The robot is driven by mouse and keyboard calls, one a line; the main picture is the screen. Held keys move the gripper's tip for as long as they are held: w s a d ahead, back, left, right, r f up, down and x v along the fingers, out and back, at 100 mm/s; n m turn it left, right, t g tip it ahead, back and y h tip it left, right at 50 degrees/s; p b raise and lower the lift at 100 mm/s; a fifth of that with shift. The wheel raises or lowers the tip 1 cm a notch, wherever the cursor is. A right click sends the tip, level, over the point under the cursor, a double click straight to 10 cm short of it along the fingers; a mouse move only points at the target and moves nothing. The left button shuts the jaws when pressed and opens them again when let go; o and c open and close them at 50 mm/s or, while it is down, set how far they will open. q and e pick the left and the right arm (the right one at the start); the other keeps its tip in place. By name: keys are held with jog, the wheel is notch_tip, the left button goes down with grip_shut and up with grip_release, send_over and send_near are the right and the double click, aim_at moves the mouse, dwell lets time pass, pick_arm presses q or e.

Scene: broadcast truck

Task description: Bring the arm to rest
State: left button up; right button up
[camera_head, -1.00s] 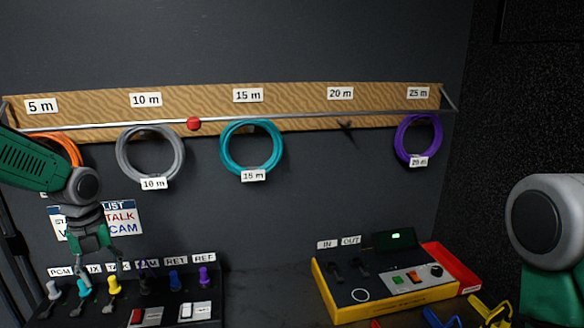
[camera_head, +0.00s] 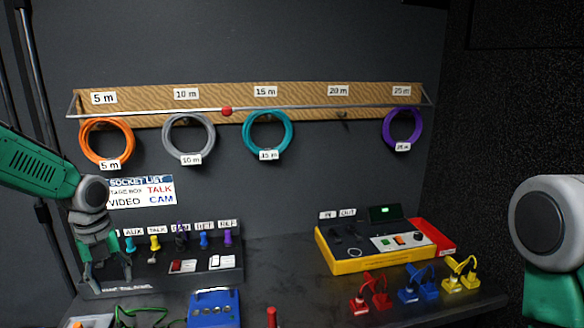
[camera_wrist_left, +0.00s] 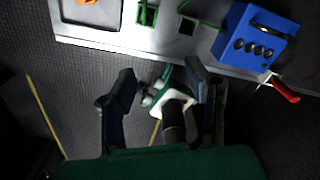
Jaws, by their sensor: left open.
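My left gripper (camera_head: 107,274) hangs at the left in the head view, fingers pointing down, in front of the left part of the black socket panel (camera_head: 205,264). Its fingers are apart and nothing is between them. In the left wrist view the open left gripper (camera_wrist_left: 160,85) shows dark fingers above the floor, beside the bench edge. My right arm shows only as a grey and green link at the right edge of the head view; its gripper is out of frame.
A blue box (camera_head: 214,308) and a red-handled tool (camera_head: 272,317) are on the bench. Red, blue and yellow connectors (camera_head: 460,275) stand at the right, near a yellow tester (camera_head: 345,265). Cable coils, such as the orange one (camera_head: 84,146), hang from the rail.

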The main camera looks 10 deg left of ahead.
pick_arm(q)
jog(key=s+d+f+n+b, duration=0.2)
jog(key=s+d+f+n, duration=0.25)
jog(key=f, duration=0.35)
jog(key=s+d+f+n+h+b, duration=0.1)
jog(key=s+d+f+n, duration=0.35)
jog(key=d+f, duration=0.2)
jog(key=s+d+f+n+b, duration=0.2)
jog(key=s+d+f+n, duration=0.25)
jog(key=f, duration=0.45)
jog(key=s+f+n+b, duration=0.2)
jog(key=s+n, duration=0.4)
jog(key=s, duration=0.3)
jog(key=s+d+f+n+y+b, duration=0.1)
jog(key=s+f+n, duration=0.4)
jog(key=s+n, duration=0.2)
jog(key=shift+s+b, duration=0.4)
jog(key=shift+s, duration=0.7)
pick_arm(e)
notch_tip(320, 180, down, 9)
jog(key=shift+w+d+f, duration=0.15)
jog(key=shift+w, duration=0.15)
pick_arm(q)
jog(key=shift+w, duration=0.15)
